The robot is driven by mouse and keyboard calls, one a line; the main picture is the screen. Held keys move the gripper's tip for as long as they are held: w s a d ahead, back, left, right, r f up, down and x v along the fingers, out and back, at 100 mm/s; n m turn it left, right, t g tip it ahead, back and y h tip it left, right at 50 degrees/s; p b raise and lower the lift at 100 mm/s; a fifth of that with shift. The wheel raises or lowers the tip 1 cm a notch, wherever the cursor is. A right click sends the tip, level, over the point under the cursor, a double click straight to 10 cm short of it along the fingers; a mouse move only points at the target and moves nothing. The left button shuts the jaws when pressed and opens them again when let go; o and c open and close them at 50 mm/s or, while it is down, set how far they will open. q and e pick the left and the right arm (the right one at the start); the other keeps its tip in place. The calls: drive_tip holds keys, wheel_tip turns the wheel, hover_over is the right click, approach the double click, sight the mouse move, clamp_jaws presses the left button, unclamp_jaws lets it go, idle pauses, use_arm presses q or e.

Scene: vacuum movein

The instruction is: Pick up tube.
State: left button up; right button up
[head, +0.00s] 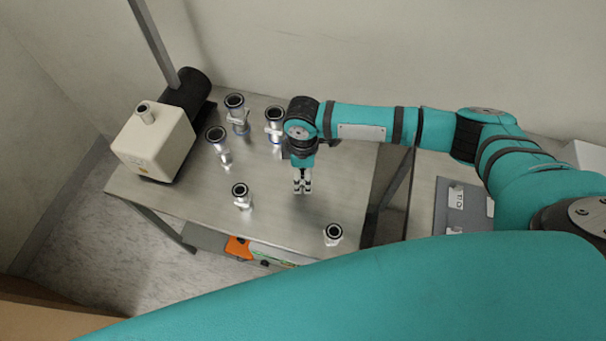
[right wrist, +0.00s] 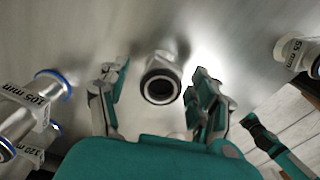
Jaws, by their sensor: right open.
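Several silver metal tubes with dark round openings stand on the steel table (head: 175,198). In the head view they are a back tube (head: 235,110), a left tube (head: 217,141), one beside my wrist (head: 274,122), a front tube (head: 241,196) and a right front tube (head: 333,235). My right gripper (head: 302,186) points down over the table between the front tubes, open and empty. In the right wrist view, a tube (right wrist: 161,82) shows end-on between the open fingers (right wrist: 158,76), apart from both. I cannot tell which head-view tube this is.
A cream pump box (head: 154,142) with a black motor (head: 188,91) stands at the table's left, beside a grey post (head: 154,42). In the right wrist view, labelled fittings lie left (right wrist: 43,104) and right (right wrist: 296,53). A grey panel (head: 455,212) lies at right.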

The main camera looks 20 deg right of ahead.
drive_tip(key=shift+f, duration=0.1)
drive_tip(key=shift+c, duration=0.4)
clamp_jaws()
